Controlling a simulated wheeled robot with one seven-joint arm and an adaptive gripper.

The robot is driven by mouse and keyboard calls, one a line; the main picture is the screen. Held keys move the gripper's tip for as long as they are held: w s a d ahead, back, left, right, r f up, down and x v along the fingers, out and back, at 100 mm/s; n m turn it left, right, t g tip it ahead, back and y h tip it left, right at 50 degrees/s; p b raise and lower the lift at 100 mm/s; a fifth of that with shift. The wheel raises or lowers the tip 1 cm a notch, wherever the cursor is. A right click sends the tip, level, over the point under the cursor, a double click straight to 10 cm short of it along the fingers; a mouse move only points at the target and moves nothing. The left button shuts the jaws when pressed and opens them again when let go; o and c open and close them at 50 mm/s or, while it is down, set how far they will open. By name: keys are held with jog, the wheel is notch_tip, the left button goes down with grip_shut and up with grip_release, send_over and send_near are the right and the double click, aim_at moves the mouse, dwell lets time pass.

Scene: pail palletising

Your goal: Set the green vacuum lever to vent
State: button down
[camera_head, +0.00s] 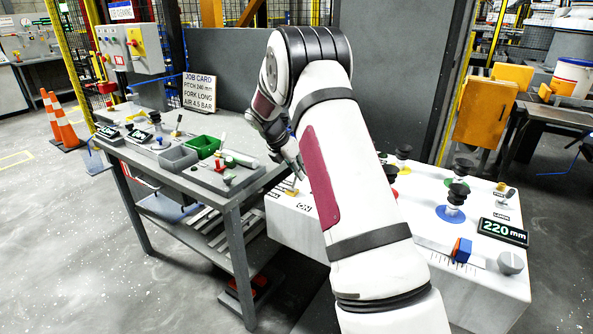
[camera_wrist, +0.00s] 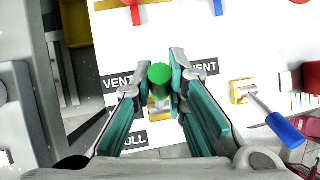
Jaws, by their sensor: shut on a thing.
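The green vacuum lever (camera_wrist: 160,74) stands on a white panel, its round knob between my fingers in the wrist view. My gripper (camera_wrist: 160,88) is shut on it, with a teal-padded finger on each side. The knob appears level with the VENT label (camera_wrist: 118,81) in this view; its exact tilt is hard to tell from above. A PULL label (camera_wrist: 133,141) lies below, and a label between them is partly covered by a finger. In the head view my gripper (camera_head: 291,160) is over the left end of the white console (camera_head: 480,275); the lever cannot be made out there.
A blue-handled lever (camera_wrist: 270,115) on a yellow base is close to the right of my gripper, with its own VENT label. Red and blue levers stand at the panel's top edge. A grey bench (camera_head: 215,185) with trays adjoins on the left. My arm hides the console's middle.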

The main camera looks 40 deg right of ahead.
jog(key=shift+w+d+y, duration=0.1)
jog(key=shift+y, duration=0.2)
jog(key=c, duration=1.6)
grip_release()
jog(key=shift+f, duration=0.1)
jog(key=shift+o, duration=0.2)
jog(key=v, duration=1.2)
